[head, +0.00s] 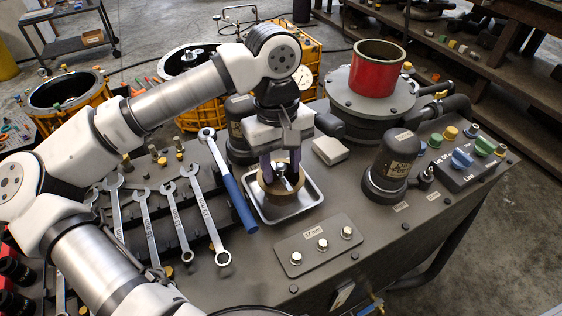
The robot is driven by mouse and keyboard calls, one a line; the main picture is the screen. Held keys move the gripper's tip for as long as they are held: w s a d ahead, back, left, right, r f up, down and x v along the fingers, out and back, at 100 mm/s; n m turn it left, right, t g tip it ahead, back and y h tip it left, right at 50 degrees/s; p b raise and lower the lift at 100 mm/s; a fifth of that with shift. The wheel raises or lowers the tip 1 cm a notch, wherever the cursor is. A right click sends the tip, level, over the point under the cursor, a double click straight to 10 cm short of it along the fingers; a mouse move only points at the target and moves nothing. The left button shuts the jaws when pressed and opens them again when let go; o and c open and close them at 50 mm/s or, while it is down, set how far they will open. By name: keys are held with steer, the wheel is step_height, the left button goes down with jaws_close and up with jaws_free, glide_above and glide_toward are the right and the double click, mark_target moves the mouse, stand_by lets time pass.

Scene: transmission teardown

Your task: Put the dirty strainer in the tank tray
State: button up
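A brown ring-shaped part (281,194), which looks like the dirty strainer, is at the metal tray (310,198) on the grey bench top. A shiny metal piece shows inside its ring. My gripper (281,175) points straight down over this part, with its two purplish fingers apart and their tips at the ring. The fingertips are partly hidden, so I cannot tell whether they press on the part. I also cannot tell whether the part rests on the tray floor or hangs just above it.
A blue-handled wrench (235,195) and several spanners lie left of the tray. A plate with several bolts (320,246) is in front. A dark capped cylinder (390,165) and a control panel (465,160) stand right. A red cylinder (375,75) stands on a round flange behind.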

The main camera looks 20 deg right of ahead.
steer(key=shift+r, duration=0.1)
steer(key=shift+r+p, duration=0.2)
steer(key=shift+p, duration=0.15)
step_height(320, 180, up, 12)
steer(key=w+b, duration=0.1)
steer(key=shift+w+a+f+b, duration=0.15)
steer(key=shift+w+b, duration=0.05)
steer(key=shift+b, duration=0.15)
